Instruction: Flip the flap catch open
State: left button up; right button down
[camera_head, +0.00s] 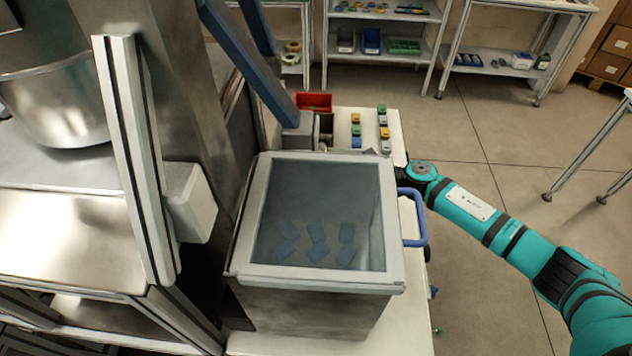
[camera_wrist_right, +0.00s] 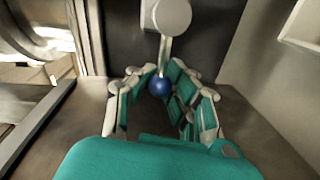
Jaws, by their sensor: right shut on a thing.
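The catch shows in the right wrist view as a pale round hub (camera_wrist_right: 172,15) with a thin lever hanging from it. The lever ends in a blue ball knob (camera_wrist_right: 159,86). My right gripper (camera_wrist_right: 160,78) has its teal-padded fingers around the knob and is shut on it. In the head view my teal right arm comes in from the right, and its gripper is hidden behind the metal box (camera_head: 315,312) with the clear framed lid. The catch cannot be seen there. My left gripper is in neither view.
The box lid has a blue handle (camera_head: 424,222) on its right side, close to my right arm. Several blue pieces show through the lid. A red bin (camera_head: 314,102) and several small coloured parts lie behind the box. Open floor is at right.

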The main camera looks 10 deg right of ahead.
jog(key=shift+w+a, duration=0.15)
dwell(0.4)
jog(key=shift+f+b, duration=0.3)
jog(key=shift+b, duration=0.15)
jog(key=shift+w+d+f+n+t+b, duration=0.15)
jog(key=shift+f+n+b, duration=0.35)
jog(key=shift+n+b, duration=0.95)
jog(key=shift+w+f+n+t+b, duration=0.2)
jog(key=shift+f+n+b, duration=0.45)
jog(key=shift+b, duration=1.6)
jog(key=shift+w+d+f+n+t+b, duration=0.15)
jog(key=shift+f+n+b, duration=0.25)
jog(key=shift+n+b, duration=1.1)
jog(key=shift+a+m+b, duration=0.1)
jog(key=shift+m+b, duration=0.25)
jog(key=shift+m, duration=0.05)
